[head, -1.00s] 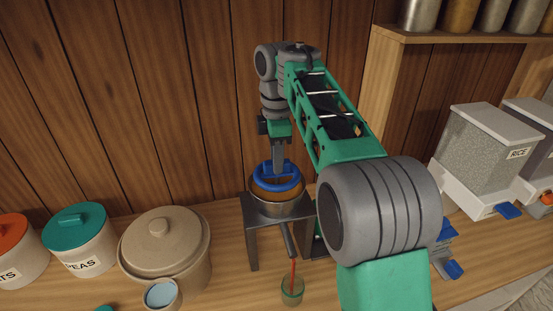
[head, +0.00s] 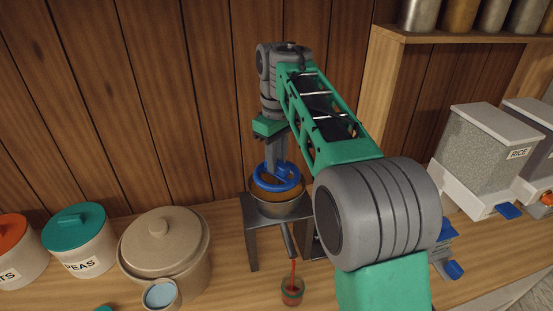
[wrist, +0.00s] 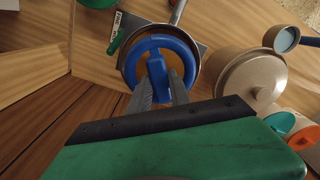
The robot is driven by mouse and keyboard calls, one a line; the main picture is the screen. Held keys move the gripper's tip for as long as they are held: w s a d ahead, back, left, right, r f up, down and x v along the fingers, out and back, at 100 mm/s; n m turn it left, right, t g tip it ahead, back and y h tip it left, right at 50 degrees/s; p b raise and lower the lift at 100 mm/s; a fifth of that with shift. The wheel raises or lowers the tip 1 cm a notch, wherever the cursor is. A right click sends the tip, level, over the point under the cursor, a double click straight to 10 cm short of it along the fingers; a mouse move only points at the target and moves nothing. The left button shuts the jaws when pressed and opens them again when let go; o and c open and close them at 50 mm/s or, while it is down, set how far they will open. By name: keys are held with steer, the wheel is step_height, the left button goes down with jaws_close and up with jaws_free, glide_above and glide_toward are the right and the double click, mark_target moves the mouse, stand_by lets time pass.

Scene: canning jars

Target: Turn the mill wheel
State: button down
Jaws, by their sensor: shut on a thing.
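The blue mill wheel (head: 262,184) sits over the metal bowl of the mill (head: 284,209), which stands on a grey stand (head: 251,238). Orange-brown contents show inside the wheel's ring. My gripper (head: 277,165) reaches down from above and is shut on the wheel's blue grip. In the wrist view the two fingers of my gripper (wrist: 160,88) lie either side of the blue grip (wrist: 156,70), inside the ring of the wheel (wrist: 187,52). A thin red stream (head: 293,272) falls from the mill's spout (head: 289,242) into a small jar (head: 291,292) holding red contents.
A beige lidded pot (head: 165,240) and a small blue-topped cup (head: 161,294) stand left of the mill. A PEAS canister (head: 80,245) is further left. A RICE dispenser (head: 485,155) is at right. The wooden wall is close behind.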

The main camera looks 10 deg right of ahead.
steer(key=m, duration=0.4)
steer(key=shift+m, duration=0.3)
steer(key=m, duration=0.4)
steer(key=shift+m, duration=0.3)
steer(key=m, duration=0.4)
steer(key=shift+m, duration=0.3)
steer(key=m, duration=0.4)
steer(key=shift+m, duration=0.4)
steer(key=c, duration=1.2)
jaws_free()
steer(key=shift+r, duration=0.15)
